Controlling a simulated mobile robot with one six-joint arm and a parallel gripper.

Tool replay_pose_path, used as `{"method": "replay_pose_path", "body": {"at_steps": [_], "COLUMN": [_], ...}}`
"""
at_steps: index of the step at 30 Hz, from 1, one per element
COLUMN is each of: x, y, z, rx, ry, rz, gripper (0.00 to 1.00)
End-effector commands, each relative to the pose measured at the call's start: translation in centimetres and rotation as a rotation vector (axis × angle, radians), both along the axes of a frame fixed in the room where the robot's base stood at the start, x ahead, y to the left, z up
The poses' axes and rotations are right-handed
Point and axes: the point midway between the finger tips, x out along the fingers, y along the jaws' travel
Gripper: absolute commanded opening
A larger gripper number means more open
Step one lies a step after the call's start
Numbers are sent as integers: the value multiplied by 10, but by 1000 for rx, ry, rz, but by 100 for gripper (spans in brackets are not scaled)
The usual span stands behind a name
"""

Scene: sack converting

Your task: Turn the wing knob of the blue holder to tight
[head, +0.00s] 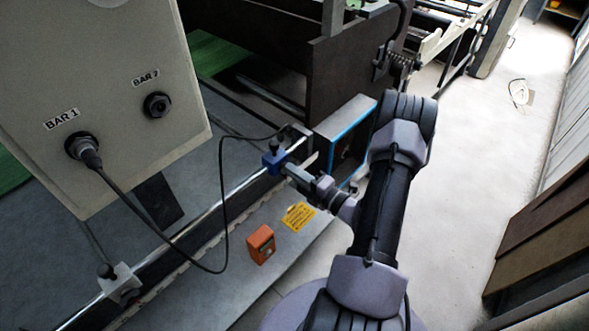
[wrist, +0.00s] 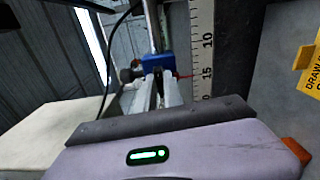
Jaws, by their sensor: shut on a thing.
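The blue holder (head: 273,163) sits on the shiny rail in the head view, with a dark knob on its top. In the wrist view the blue holder (wrist: 157,63) is just beyond my fingertips. My gripper (head: 288,170) reaches it from the right in the head view. In the wrist view my gripper (wrist: 158,84) has its two pale fingers shut on a small dark piece at the holder's near face, which looks like the wing knob (wrist: 158,76). The fingers hide most of it, so its turn angle cannot be told.
A white holder (head: 122,280) sits lower left on the same rail (head: 205,216). A black cable (head: 222,190) loops from the grey BAR box (head: 95,90) to near the blue holder. An orange device (head: 261,244) lies below. A scale (wrist: 203,50) with a red pointer stands beside the holder.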

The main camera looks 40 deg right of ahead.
Motion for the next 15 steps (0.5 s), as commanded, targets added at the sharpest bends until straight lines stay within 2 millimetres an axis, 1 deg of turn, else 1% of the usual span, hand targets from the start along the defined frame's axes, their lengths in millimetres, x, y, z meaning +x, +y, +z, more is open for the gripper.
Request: {"method": "replay_pose_path", "body": {"at_steps": [7, 15], "x": [0, 0], "y": [0, 0], "z": [0, -1], "rx": [71, 90], "ry": [6, 7], "rz": [0, 0], "gripper": [0, 0]}}
